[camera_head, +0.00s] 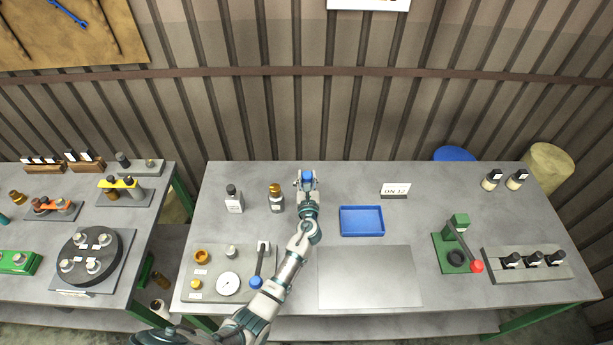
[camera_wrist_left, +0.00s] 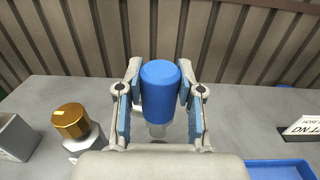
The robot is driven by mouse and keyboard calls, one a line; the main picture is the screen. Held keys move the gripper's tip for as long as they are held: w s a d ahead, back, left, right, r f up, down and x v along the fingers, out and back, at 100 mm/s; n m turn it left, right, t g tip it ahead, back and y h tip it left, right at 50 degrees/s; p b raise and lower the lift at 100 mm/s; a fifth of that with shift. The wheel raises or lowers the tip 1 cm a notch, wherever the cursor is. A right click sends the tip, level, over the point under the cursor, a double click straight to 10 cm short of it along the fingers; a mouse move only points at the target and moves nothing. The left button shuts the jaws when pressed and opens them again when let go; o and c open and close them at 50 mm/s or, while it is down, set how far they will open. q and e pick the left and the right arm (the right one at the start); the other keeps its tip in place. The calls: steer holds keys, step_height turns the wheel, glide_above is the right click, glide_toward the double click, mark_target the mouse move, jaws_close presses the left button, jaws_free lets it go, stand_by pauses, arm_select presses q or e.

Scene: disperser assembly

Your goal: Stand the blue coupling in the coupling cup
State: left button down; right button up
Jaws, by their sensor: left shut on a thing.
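My left gripper (camera_head: 307,182) reaches to the back middle of the table. Its fingers, seen in the left wrist view (camera_wrist_left: 160,100), are closed on the sides of the blue coupling (camera_wrist_left: 160,85), a smooth upright blue cylinder. Its top also shows in the head view (camera_head: 307,175). A pale, greyish piece (camera_wrist_left: 157,130) shows just below the coupling; I cannot tell whether it is the coupling cup or whether the two touch. The coupling's lower end is partly hidden by the gripper. My right gripper is not in view.
A gold-capped bottle (camera_head: 276,197) and a black-capped bottle (camera_head: 234,198) stand left of the gripper. A blue tray (camera_head: 362,233) and a sign (camera_head: 396,190) are to the right. A fixture plate with a dial (camera_head: 228,284) lies front left. A green press (camera_head: 455,240) stands right.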

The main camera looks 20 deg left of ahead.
arm_select(q)
steer(key=shift+w+d+r+p, duration=0.1)
steer(key=shift+w+d+p, duration=0.15)
steer(key=shift+d, duration=0.4)
steer(key=shift+s+f, duration=0.1)
steer(key=shift+f, duration=0.15)
steer(key=shift+a+f+b, duration=0.15)
steer(key=shift+f+b, duration=0.2)
steer(key=shift+b, duration=0.2)
steer(key=f+b, duration=0.1)
steer(key=f, duration=0.1)
steer(key=a+f+b, duration=0.1)
steer(key=b, duration=0.1)
steer(key=shift+f, duration=0.7)
steer(key=shift+d+f+b, duration=0.1)
steer(key=shift+f+b, duration=0.05)
steer(key=shift+b, duration=0.25)
steer(key=shift+d, duration=0.4)
steer(key=shift+s+a, duration=0.1)
steer(key=shift+a, duration=0.25)
steer(key=shift+d, duration=0.25)
steer(key=shift+a, duration=0.15)
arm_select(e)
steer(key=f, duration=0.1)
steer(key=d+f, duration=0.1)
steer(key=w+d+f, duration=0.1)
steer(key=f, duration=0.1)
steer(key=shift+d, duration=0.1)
